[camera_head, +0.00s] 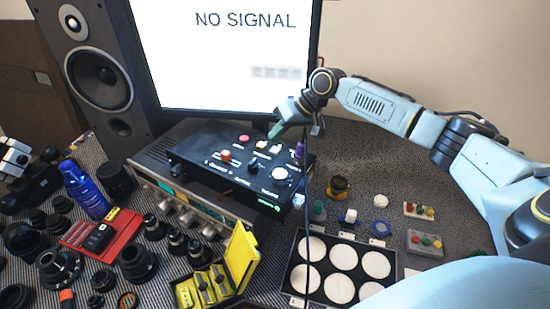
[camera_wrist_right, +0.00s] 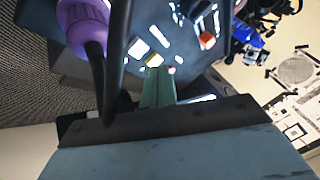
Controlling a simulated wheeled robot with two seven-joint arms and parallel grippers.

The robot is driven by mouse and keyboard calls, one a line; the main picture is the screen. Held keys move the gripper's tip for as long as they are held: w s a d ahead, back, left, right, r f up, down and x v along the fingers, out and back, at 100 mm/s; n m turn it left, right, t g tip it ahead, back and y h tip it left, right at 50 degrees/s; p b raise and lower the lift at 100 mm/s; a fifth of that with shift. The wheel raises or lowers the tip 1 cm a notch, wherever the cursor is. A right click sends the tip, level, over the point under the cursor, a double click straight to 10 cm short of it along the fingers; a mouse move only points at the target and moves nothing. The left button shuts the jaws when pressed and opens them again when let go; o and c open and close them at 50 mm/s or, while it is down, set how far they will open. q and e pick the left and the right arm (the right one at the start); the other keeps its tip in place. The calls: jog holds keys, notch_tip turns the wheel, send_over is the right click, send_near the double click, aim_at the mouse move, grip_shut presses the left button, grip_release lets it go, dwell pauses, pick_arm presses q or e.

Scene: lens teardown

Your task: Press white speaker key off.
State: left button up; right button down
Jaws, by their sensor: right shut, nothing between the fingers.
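A black control box (camera_head: 215,165) sits on top of a silver unit below the monitor. Small white keys (camera_head: 275,150) stand on its top near the back right; labels are too small to read, so I cannot tell which is the speaker key. My right gripper (camera_head: 275,130) is shut and empty, its green fingertips pointing down just above the box's back edge, close to these keys. In the right wrist view the green fingertips (camera_wrist_right: 158,88) are close to white keys (camera_wrist_right: 138,48); contact cannot be told.
A red button (camera_head: 226,155), a round white knob (camera_head: 280,173) and a purple plug (camera_head: 299,150) are on the box. The monitor (camera_head: 230,50) stands behind, a speaker (camera_head: 95,75) at left. Lenses and an open yellow case (camera_head: 240,255) crowd the front left. A black cable hangs beside the gripper.

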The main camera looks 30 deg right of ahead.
aim_at(268, 151)
notch_tip(268, 151, down, 2)
jog(key=shift+f, duration=0.1)
dwell(1.9)
jog(key=shift+f, duration=0.15)
jog(key=shift+f, duration=0.2)
jog(key=shift+f, duration=0.45)
dwell(0.7)
jog(key=shift+r+p, duration=0.85)
jog(key=shift+p, duration=0.05)
